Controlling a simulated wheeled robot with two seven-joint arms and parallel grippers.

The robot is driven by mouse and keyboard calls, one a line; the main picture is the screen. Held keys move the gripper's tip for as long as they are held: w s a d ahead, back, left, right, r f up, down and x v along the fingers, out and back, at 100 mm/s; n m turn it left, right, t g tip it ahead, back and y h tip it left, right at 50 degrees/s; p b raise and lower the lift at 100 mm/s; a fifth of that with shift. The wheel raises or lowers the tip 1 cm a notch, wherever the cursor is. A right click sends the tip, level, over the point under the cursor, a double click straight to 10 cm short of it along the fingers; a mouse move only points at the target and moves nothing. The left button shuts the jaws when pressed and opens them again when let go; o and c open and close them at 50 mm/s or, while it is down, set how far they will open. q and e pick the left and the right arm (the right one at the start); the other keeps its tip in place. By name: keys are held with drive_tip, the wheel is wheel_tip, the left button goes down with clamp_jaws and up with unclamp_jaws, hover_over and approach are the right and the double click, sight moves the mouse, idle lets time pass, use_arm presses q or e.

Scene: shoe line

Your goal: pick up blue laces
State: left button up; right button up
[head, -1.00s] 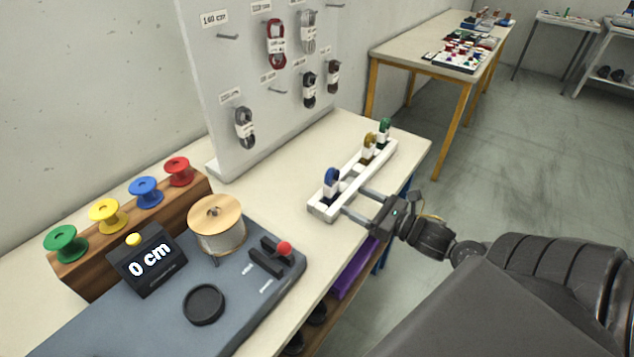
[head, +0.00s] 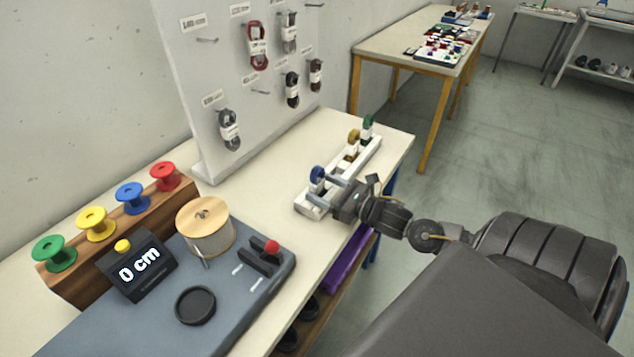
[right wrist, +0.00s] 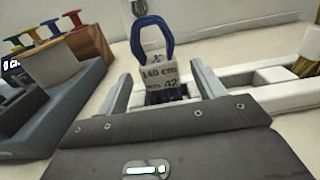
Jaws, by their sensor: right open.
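The blue laces (head: 317,174) stand upright at the near end of the white rack (head: 306,210) on the table. In the right wrist view the blue laces (right wrist: 152,38) form a loop above a white label band reading 140 cm. My right gripper (head: 318,190) is open at the laces. In the right wrist view its two fingers (right wrist: 162,88) stand on either side of the label band, with gaps visible. The lower end of the bundle is partly hidden behind the gripper body. My left gripper is not in view.
Yellow laces (head: 353,138) and green laces (head: 367,126) stand farther along the rack. A pegboard (head: 190,110) with hanging laces rises behind. A grey measuring station (head: 235,300) with a spool (head: 207,236) lies to the left. The tabletop between is clear.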

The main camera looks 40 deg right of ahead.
sight(321, 185)
drive_tip(key=p+x, duration=0.1)
drive_tip(key=x, duration=0.3)
drive_tip(key=shift+w+r, duration=0.15)
drive_tip(key=shift+w, duration=0.05)
drive_tip(key=c, duration=1.1)
drive_tip(key=shift+o, duration=0.2)
drive_tip(key=shift+r, duration=0.15)
